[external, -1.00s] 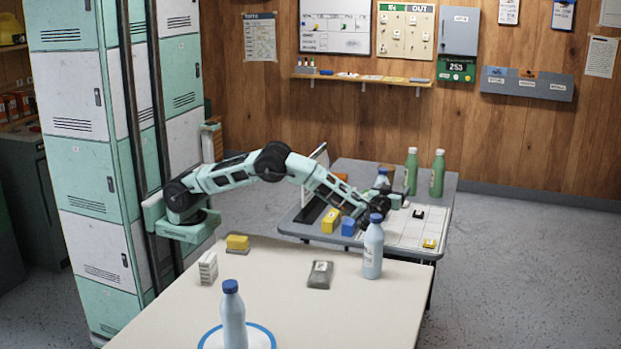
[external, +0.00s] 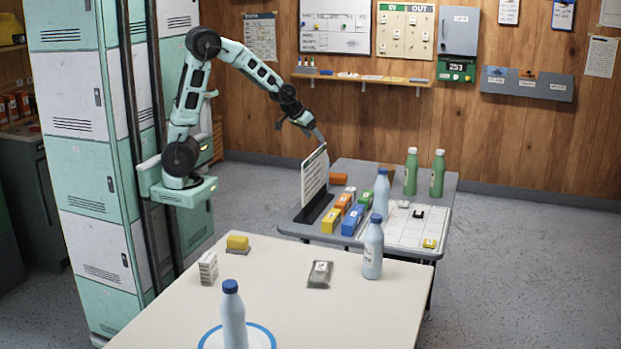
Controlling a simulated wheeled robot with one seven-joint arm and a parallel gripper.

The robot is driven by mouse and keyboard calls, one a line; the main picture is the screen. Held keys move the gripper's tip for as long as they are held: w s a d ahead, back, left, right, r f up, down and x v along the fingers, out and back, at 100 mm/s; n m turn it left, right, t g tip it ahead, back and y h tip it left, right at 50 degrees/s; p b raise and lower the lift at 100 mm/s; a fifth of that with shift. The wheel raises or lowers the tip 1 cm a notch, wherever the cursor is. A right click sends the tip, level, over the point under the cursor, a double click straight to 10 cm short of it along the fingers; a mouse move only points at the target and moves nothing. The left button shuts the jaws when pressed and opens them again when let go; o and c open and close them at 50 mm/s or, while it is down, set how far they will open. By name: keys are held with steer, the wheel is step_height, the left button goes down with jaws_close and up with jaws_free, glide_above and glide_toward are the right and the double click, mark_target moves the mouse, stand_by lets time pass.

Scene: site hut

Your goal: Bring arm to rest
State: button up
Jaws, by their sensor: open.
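My arm (external: 250,68) is raised and bent, its upper link standing nearly upright from its base by the lockers. My gripper (external: 319,136) points down and to the right, in the air above the top of the upright white sign board (external: 315,174) on the grey table. Nothing shows between its fingers, which are small in this view. The gripper is open and appears clear of the things on the table.
The grey table (external: 289,225) holds several coloured boxes, a blue-capped bottle (external: 381,194) and two green bottles (external: 411,172). Lockers (external: 85,170) stand left of my arm.

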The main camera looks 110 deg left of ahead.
steer(key=s+d+f+m+g+h+b, duration=0.3)
steer(key=s+d+f+g+h+b, duration=0.2)
steer(key=s+d+f+b, duration=1.1)
step_height(320, 180, up, 15)
steer(key=s+d+p, duration=0.1)
steer(key=p, duration=2)
steer(key=shift+p, duration=0.3)
